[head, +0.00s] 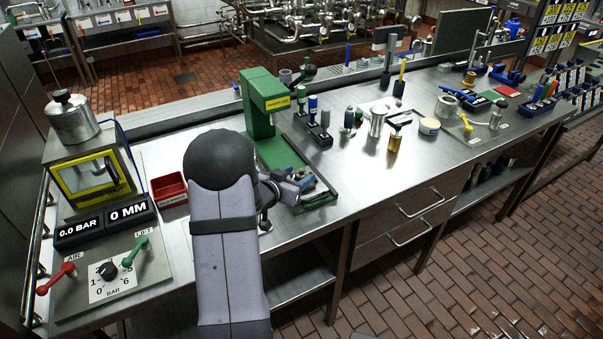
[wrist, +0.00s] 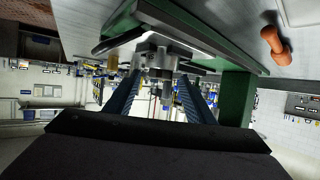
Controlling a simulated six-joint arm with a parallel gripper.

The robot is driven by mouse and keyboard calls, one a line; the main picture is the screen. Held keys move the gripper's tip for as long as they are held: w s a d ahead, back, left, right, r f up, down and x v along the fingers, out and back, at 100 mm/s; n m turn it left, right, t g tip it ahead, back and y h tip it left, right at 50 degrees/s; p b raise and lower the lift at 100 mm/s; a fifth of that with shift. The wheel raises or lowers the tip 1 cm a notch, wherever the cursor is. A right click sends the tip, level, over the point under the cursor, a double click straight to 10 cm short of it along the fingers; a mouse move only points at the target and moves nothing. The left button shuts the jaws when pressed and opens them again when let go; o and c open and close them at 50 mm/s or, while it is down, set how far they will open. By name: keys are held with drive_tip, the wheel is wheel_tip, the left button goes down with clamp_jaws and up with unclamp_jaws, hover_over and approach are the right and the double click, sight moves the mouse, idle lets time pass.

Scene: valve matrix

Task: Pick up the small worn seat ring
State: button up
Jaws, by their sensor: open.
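My gripper (wrist: 158,88) is open in the wrist view, with its two blue ribbed fingers apart. A grey metal part (wrist: 160,55) shows between and beyond the fingers, at the green press (wrist: 238,98); I cannot tell whether the small worn seat ring is part of it. In the head view my gripper (head: 307,184) is low over the base of the green press (head: 262,100), partly hidden by my own arm. I cannot make out the seat ring there. No contact with any part is clear.
A red bin (head: 168,201) stands left of my arm, beside the test rig with its gauge displays (head: 105,222). Several valve parts and tools stand right of the press. An orange piece (wrist: 276,44) shows in the wrist view. The bench's front right is clear.

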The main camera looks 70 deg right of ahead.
drive_tip(key=shift+s+d+f, duration=0.1)
drive_tip(key=shift+d+f, duration=0.1)
drive_tip(key=shift+d, duration=0.25)
drive_tip(key=shift+c, duration=0.5)
drive_tip(key=c, duration=1)
drive_tip(key=shift+a+f, duration=0.1)
wheel_tip(320, 180, up, 10)
